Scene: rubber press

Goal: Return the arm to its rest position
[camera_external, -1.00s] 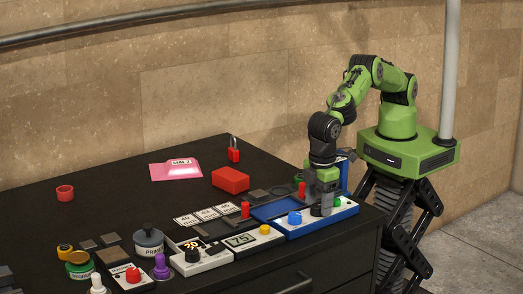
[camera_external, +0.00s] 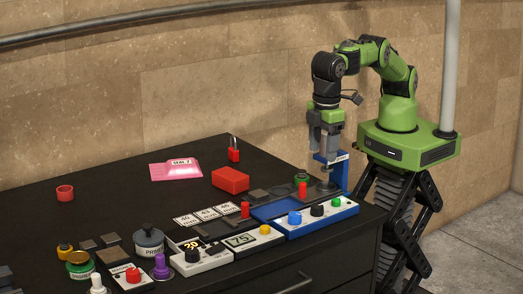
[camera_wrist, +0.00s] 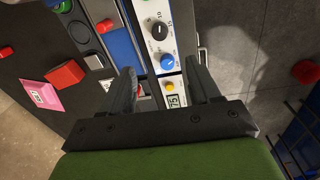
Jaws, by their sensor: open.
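My green arm reaches from its base at the right of the external view over the right end of the black table (camera_external: 110,190). My gripper (camera_external: 320,148) points down and hangs above the blue press (camera_external: 345,180) and its control panel. In the wrist view my gripper (camera_wrist: 165,85) has its two dark fingers spread apart with nothing between them. Below the fingers are the white panel with a black knob (camera_wrist: 159,30) and a blue knob (camera_wrist: 168,62).
A red block (camera_external: 230,180), a pink packet (camera_external: 175,170) and a red padlock (camera_external: 234,150) lie on the table. A counter box (camera_external: 250,239), a grey jar (camera_external: 148,241) and several buttons stand along the front. A grey pole (camera_external: 449,70) rises behind my base. The air left of my arm is clear.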

